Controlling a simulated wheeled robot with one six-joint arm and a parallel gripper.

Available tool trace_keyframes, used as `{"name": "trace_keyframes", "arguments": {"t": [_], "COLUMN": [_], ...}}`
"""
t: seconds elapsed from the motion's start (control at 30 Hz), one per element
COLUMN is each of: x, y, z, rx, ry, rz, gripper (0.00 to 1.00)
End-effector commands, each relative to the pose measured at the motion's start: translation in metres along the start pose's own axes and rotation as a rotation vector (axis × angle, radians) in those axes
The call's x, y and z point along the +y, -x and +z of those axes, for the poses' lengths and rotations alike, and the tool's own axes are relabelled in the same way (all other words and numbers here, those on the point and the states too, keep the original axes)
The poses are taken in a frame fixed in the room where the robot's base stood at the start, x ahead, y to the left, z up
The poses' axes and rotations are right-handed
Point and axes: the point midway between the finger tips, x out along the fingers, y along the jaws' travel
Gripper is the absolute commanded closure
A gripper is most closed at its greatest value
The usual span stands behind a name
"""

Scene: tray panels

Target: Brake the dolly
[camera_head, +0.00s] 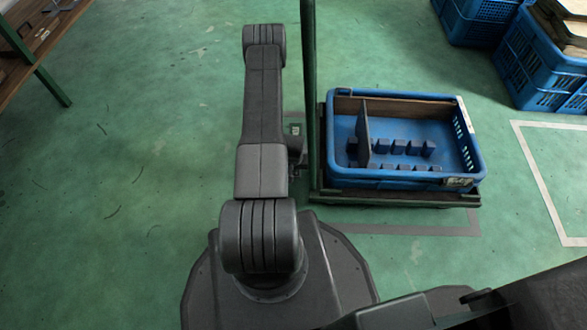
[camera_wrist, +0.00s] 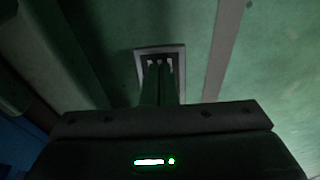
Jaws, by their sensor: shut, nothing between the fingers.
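The dolly (camera_head: 400,199) is a low dark platform with an upright green post (camera_head: 308,90) at its left side. A small plate with a light rim and dark middle, apparently the brake pedal (camera_head: 295,129), shows at floor level just left of the post. The same plate (camera_wrist: 140,56) is in the wrist view, straight beyond my fingertips. My gripper (camera_wrist: 160,72) is shut and empty, its fingers overlapping the plate's near part in the picture. I cannot tell whether they touch it. In the head view my arm hides most of the gripper.
A blue crate (camera_head: 400,183) with a divider and several small blue blocks rests on the dolly. More blue crates (camera_head: 540,75) stand at upper right. A table (camera_head: 35,45) is at upper left. Grey and white tape lines mark the green floor, clear at left.

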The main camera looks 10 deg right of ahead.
Motion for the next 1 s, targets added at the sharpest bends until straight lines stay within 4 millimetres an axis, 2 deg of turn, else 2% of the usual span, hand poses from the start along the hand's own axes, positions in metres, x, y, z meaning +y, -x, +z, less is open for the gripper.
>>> {"name": "trace_keyframes", "arguments": {"t": [0.2, 0.67, 0.77, 0.87, 1.0], "x": [0.000, 0.000, 0.000, 0.000, 0.000], "y": [-0.006, -0.003, 0.008, 0.028, 0.062], "z": [0.000, 0.000, -0.001, -0.001, -0.002], "rx": [0.001, 0.000, 0.001, 0.001, 0.002], "ry": [0.000, 0.001, 0.001, 0.002, 0.001], "rz": [0.000, 0.000, 0.000, 0.000, 0.000], "gripper": [1.00, 1.00, 1.00, 1.00, 1.00]}}
